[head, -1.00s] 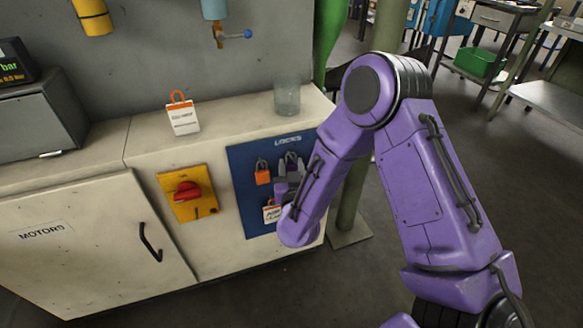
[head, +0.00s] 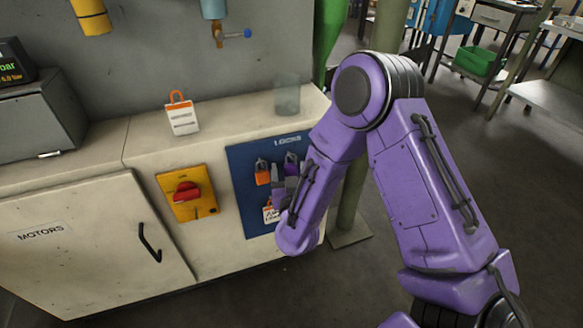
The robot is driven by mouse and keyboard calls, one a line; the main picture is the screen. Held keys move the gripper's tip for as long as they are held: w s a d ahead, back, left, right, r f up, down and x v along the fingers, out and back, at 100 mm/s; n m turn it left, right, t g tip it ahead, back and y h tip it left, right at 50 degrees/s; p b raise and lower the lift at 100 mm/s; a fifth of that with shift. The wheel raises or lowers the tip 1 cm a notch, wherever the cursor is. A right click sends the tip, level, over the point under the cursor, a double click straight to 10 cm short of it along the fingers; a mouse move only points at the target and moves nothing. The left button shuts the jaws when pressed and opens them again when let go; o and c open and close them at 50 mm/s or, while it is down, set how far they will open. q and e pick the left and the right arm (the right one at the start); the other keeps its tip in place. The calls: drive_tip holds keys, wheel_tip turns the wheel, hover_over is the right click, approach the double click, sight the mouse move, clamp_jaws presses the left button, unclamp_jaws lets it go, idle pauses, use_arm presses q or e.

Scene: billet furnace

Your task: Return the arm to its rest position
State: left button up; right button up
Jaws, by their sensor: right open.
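My purple right arm comes in from the lower right, rises to its elbow and bends down toward the blue locks board (head: 239,180) on the cabinet front. My right gripper (head: 279,187) is in front of this board, near the hanging padlocks, partly hidden behind my own forearm. It is open. I cannot tell whether it touches anything. An orange padlock (head: 262,173) hangs just left of it, and a purple padlock (head: 291,161) shows just above it. A white tag (head: 270,214) hangs below. My left gripper is not in view.
An orange-shackled tag (head: 181,116) and a clear glass (head: 286,96) stand on the cabinet top. Left of the board are a red rotary switch (head: 187,193) on a yellow plate and a door handle (head: 149,243). A green post (head: 352,195) stands behind my forearm.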

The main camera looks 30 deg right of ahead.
drive_tip(key=d+v, duration=0.1)
drive_tip(key=v, duration=0.8)
drive_tip(key=s+a+f+g+y, duration=0.1)
drive_tip(key=s+f+g+y, duration=0.15)
drive_tip(key=f, duration=0.45)
drive_tip(key=s+a+f+g+y, duration=0.1)
drive_tip(key=s+f+g+y, duration=0.15)
drive_tip(key=f, duration=0.45)
drive_tip(key=s+d+f+m+g, duration=0.1)
drive_tip(key=s+d+f+g, duration=0.1)
drive_tip(key=s+f+g, duration=0.35)
drive_tip(key=s+d+f+g, duration=0.2)
drive_tip(key=s+f, duration=0.4)
drive_tip(key=s, duration=0.4)
wheel_tip(320, 180, up, 19)
drive_tip(key=s+p, duration=0.2)
drive_tip(key=p, duration=1.7)
drive_tip(key=shift+s+d+p, duration=0.25)
drive_tip(key=shift+p, duration=0.15)
